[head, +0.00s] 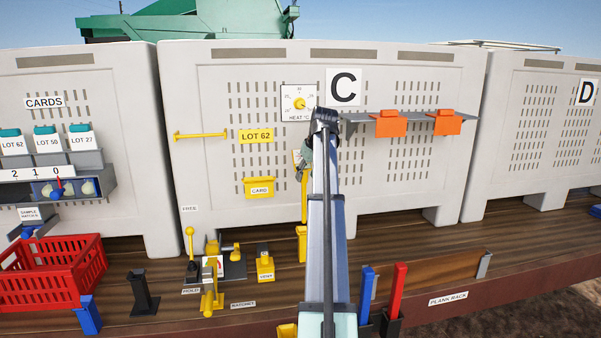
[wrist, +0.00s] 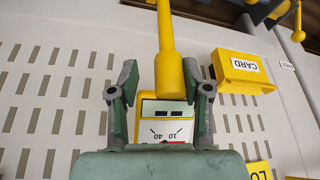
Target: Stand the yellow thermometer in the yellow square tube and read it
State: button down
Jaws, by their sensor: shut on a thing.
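My gripper (wrist: 164,98) is shut on the yellow thermometer (wrist: 167,42), at the head end. Its pale face shows the marks 10 and 40, upside down in the wrist view; the rest of the face is hidden by my gripper. In the head view the thermometer (head: 304,205) hangs about upright in front of bin C, partly behind my arm. The yellow square tube (head: 302,244) stands on the deck just below the stem's lower end. I cannot tell whether the stem tip is above the tube or in its mouth.
A HEAT dial (head: 299,104) and a yellow card holder (head: 258,188) are on bin C (head: 215,90). Yellow levers and fittings (head: 210,268) stand left of the tube. Red and blue posts (head: 397,290) stand to the right. A red crate (head: 55,272) is far left.

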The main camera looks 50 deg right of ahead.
jog(key=shift+w, duration=0.1)
jog(key=shift+f, duration=0.25)
jog(key=shift+f+b, duration=2.45)
jog(key=shift+f, duration=4.5)
jog(key=shift+c, duration=2.2)
grip_release()
